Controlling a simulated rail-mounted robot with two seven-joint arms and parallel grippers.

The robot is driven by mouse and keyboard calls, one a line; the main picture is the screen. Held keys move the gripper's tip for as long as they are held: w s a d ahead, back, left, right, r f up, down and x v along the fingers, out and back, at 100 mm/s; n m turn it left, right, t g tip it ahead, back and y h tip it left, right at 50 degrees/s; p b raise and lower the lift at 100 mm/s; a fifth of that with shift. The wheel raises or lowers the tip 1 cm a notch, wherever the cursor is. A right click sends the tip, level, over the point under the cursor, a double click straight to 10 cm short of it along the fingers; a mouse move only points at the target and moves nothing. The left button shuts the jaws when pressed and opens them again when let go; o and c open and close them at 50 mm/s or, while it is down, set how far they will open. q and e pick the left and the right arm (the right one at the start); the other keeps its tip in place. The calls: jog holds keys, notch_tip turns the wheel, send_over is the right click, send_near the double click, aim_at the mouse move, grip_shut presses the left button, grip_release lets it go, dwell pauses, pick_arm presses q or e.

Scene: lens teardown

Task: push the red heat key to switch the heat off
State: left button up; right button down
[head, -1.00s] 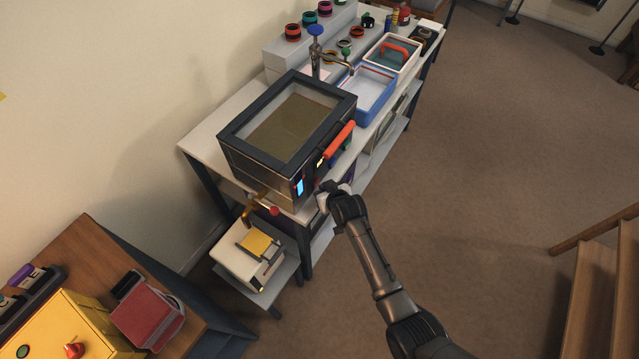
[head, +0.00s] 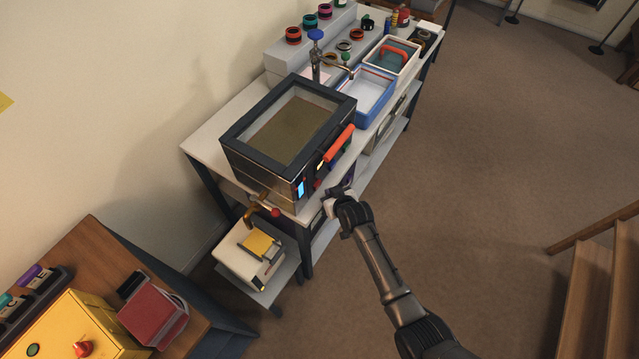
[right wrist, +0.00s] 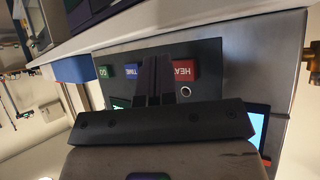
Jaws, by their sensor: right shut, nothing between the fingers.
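The red heat key (right wrist: 184,74) is on the dark control panel (right wrist: 208,55) of the bath, seen sideways in the right wrist view. A small ring-shaped lamp (right wrist: 185,91) sits beside it; I cannot tell whether it is lit. My right gripper (right wrist: 154,64) is shut and empty, its fingers pointing at the panel between the blue TIME key (right wrist: 132,71) and the red key. In the head view the right gripper (head: 332,194) is just off the bath's front, with a gap. Whether the key is pressed in cannot be told. My left gripper is out of view.
The glass-lidded bath (head: 237,158) with a red handle (head: 339,146) stands at the table's near end. A blue tray (head: 366,97) lies behind. Open floor is to the right.

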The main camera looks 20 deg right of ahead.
jog(key=shift+s+d+p, duration=1.35)
jog(key=shift+s+d, duration=0.15)
jog(key=shift+s, duration=0.25)
